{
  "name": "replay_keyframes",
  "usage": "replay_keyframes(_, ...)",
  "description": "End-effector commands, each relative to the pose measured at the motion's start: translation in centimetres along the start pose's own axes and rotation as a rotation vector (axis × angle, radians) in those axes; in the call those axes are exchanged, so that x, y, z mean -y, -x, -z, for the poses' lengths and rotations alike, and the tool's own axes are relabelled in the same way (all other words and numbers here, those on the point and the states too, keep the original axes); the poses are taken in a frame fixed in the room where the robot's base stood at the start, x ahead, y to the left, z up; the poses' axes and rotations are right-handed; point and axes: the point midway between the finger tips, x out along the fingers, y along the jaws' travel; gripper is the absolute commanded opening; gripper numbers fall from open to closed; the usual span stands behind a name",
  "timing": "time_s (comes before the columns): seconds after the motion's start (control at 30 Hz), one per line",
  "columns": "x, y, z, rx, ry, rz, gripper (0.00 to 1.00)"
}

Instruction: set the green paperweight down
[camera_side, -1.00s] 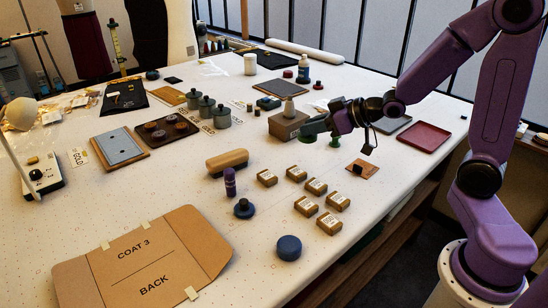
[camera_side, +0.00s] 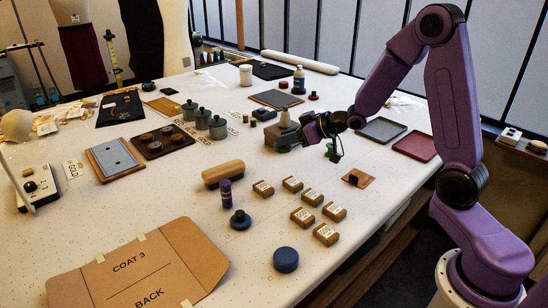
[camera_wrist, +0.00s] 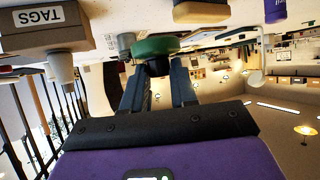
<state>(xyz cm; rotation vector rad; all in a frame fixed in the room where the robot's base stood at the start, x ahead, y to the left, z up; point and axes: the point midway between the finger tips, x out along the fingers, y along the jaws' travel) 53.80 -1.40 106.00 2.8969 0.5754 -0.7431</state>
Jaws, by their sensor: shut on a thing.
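The green paperweight (camera_wrist: 155,47) is a green disc with a dark knob. In the wrist view, which looks upside down, the two fingers of my gripper (camera_wrist: 158,80) are closed on its knob. I cannot tell whether the disc touches the table. The tags block, topped by a grey cone, also shows close by in the wrist view (camera_wrist: 38,42).
Several small labelled boxes (camera_side: 292,184), a tan cylinder (camera_side: 223,174), a purple bottle (camera_side: 225,193) and a dark blue knobbed weight (camera_side: 240,219) stand nearer. Grey (camera_side: 381,130) and red (camera_side: 414,147) trays lie right.

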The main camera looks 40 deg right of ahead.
Motion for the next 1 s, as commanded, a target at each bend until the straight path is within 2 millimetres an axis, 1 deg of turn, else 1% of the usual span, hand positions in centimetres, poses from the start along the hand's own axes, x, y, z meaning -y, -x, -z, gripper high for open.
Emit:
replay_keyframes(0.03,-0.4,-1.0,0.0,-0.001,0.000,0.000,0.00)
replay_keyframes(0.1,-0.7,-2.1,-0.4,0.001,-0.002,0.001,0.00)
replay_keyframes(0.3,-1.5,-4.9,-1.7,0.000,-0.001,0.001,0.00)
replay_keyframes(0.4,-1.9,-6.1,-2.2,-0.001,-0.001,0.000,0.00)
replay_keyframes(0.5,-2.1,-6.8,-2.5,-0.002,-0.001,0.000,0.00)
replay_keyframes(0.67,-2.3,-7.4,-2.8,-0.002,-0.001,0.000,0.00)
replay_keyframes(0.73,-2.4,-8.1,-3.1,-0.002,-0.001,0.000,0.00)
replay_keyframes(0.83,-2.4,-8.6,-4.4,0.001,-0.002,0.001,0.00)
replay_keyframes(1.0,-2.4,-9.2,-5.5,-0.002,0.000,0.000,0.00)
